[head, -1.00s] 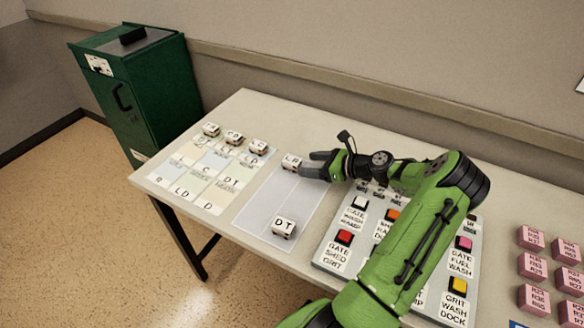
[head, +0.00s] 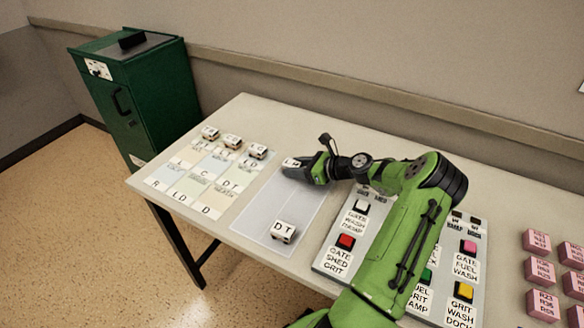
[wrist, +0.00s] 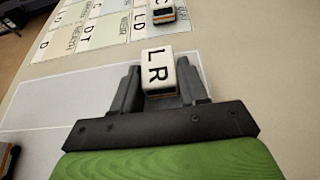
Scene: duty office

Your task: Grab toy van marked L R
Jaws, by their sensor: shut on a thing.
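The toy van marked L R (wrist: 158,70) is a small white block with a dark and orange lower edge. In the wrist view it sits between the two fingers of my gripper (wrist: 158,88), which are shut on it. In the head view my gripper (head: 302,170) is at the far end of the pale grey mat (head: 262,215), and only part of the van (head: 291,162) shows past the fingers. I cannot tell whether the van touches the mat.
A van marked D T (head: 284,231) stands at the mat's near end. Several vans stand along the back of the lettered card grid (head: 190,183) at left. A button panel (head: 335,240) lies right of the mat, with pink blocks (head: 540,271) farther right. A green cabinet (head: 135,95) stands beyond the table.

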